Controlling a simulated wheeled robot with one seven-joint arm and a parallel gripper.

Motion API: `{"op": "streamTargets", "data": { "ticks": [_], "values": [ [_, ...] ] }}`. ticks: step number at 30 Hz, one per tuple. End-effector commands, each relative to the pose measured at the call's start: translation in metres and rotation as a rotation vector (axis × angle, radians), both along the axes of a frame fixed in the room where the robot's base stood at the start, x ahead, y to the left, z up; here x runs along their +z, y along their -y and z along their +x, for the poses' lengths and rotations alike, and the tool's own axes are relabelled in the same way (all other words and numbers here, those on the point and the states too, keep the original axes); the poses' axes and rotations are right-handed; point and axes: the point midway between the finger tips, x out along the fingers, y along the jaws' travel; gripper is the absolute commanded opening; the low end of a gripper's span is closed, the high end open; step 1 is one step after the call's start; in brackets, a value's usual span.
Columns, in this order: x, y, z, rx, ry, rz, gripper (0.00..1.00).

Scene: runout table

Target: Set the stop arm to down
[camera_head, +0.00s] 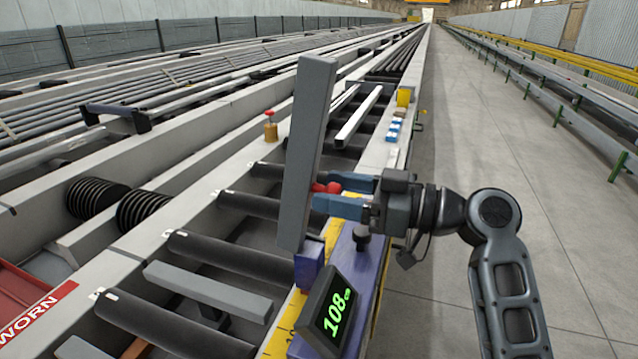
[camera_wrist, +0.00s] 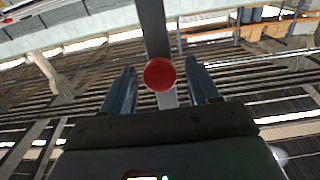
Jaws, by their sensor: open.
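The stop arm (camera_head: 309,150) is a long grey bar standing nearly upright, tilted slightly, on a purple block (camera_head: 310,264) at the table's edge. A red knob (camera_head: 328,187) sticks out from its side. My gripper (camera_head: 322,193) comes in from the right with its blue fingers on either side of the knob. In the wrist view the red knob (camera_wrist: 159,74) lies between the two fingers (camera_wrist: 161,82), with gaps showing on both sides. The grey bar (camera_wrist: 153,25) runs up behind it. The fingers are open.
A red-topped post (camera_head: 270,126) and a yellow cup (camera_head: 404,97) stand farther back. The aisle floor at right is clear.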

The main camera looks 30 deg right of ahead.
Motion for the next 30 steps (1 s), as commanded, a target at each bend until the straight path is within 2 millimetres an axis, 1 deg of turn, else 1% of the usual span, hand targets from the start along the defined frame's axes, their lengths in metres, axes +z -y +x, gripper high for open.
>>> {"op": "streamTargets", "data": {
  "ticks": [1,6,10,17,30],
  "values": [
    [0.001,-0.006,0.005,0.003,-0.001,-0.001,0.60],
    [0.001,-0.018,0.017,0.001,-0.001,-0.001,0.60],
    [0.000,-0.021,0.021,-0.001,0.000,0.000,0.60],
    [0.000,-0.021,0.021,-0.001,0.000,0.000,0.60],
    [0.000,-0.021,0.021,-0.001,0.000,0.000,0.18]
  ]
}}
